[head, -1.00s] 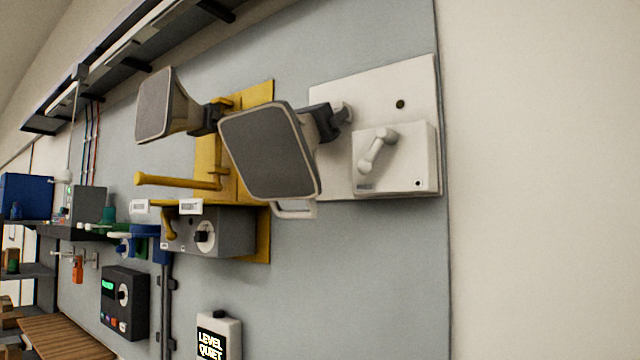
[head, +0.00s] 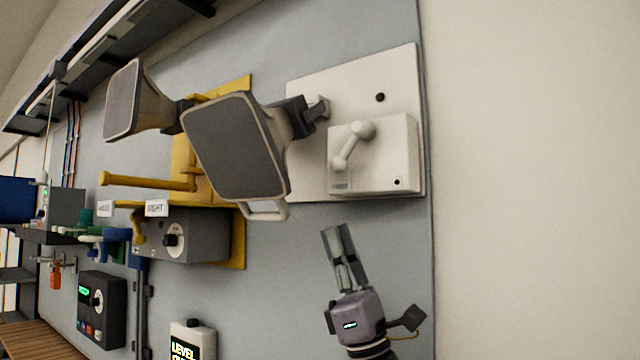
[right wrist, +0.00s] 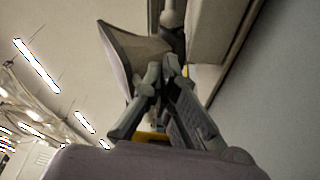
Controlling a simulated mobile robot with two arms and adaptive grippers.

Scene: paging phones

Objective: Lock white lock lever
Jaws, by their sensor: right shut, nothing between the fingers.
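The white lock lever (head: 352,147) is a short white handle on a white box (head: 385,165), fixed to a white wall plate (head: 350,85). It slants from its pivot at upper right down to the lower left. My right gripper (head: 335,235) is just below the box, pointing up, and does not touch the lever. Its fingers are shut with nothing held. In the right wrist view the fingers (right wrist: 160,85) are close together, with a pale handle-like part (right wrist: 172,14) beyond them. My left gripper is not in view.
A grey-faced horn (head: 235,148) juts out left of the white plate, with a pale handle (head: 265,210) under it. A second horn (head: 135,100), a yellow bracket (head: 190,155) and a grey box (head: 200,240) stand further left. The wall right of the panel is bare.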

